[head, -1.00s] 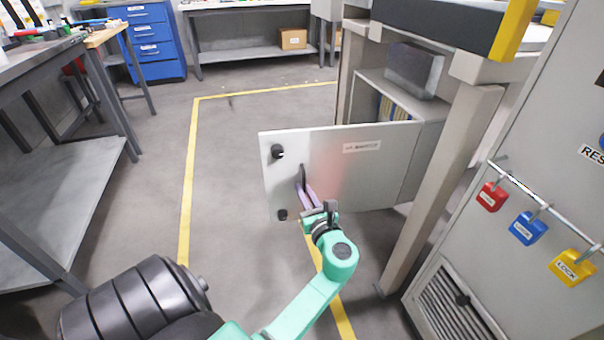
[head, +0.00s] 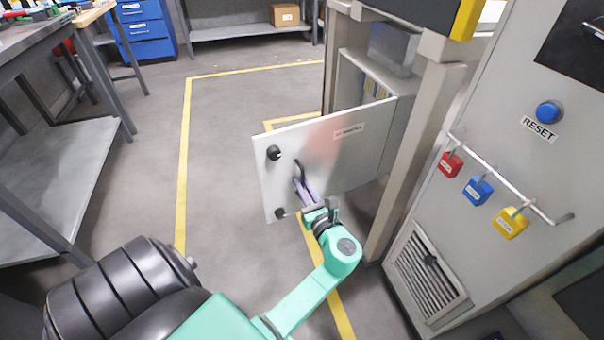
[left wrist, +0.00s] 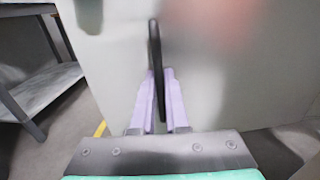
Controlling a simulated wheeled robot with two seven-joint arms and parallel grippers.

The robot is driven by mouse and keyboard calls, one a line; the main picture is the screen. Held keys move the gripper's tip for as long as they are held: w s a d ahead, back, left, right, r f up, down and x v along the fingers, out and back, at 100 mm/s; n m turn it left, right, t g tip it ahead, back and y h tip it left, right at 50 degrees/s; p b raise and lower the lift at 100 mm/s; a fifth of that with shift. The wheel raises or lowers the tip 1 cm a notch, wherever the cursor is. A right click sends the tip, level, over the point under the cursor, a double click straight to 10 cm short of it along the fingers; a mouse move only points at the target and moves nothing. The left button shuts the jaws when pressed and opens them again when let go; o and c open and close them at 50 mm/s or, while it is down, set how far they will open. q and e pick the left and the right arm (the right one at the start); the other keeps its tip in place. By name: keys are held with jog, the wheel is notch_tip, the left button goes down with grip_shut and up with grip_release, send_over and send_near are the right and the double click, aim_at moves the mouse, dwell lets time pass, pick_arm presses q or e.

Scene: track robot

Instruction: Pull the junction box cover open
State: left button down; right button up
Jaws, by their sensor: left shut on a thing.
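The junction box cover (head: 325,150) is a light grey panel with a label, standing swung out from the grey box (head: 362,80), whose inside shows behind it. It carries a black knob (head: 274,153) at its upper left and a black bar handle (head: 299,171). My left gripper (head: 303,188) has its purple fingers shut on the handle. In the left wrist view the handle (left wrist: 155,60) runs upright between the two fingers (left wrist: 160,100), with the cover (left wrist: 225,70) filling the background. My right gripper is not in view.
A grey cabinet (head: 500,110) with red, blue and yellow padlocks and a RESET button stands at the right. A grey post (head: 410,160) stands beside the cover. A workbench (head: 60,160) is at the left. The floor (head: 225,130) between is clear.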

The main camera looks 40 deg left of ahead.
pick_arm(q)
jog(key=c, duration=1.2)
grip_release()
jog(key=p+v, duration=0.1)
jog(key=v, duration=0.6)
jog(key=shift+s+d+f, duration=0.1)
jog(key=shift+d, duration=0.1)
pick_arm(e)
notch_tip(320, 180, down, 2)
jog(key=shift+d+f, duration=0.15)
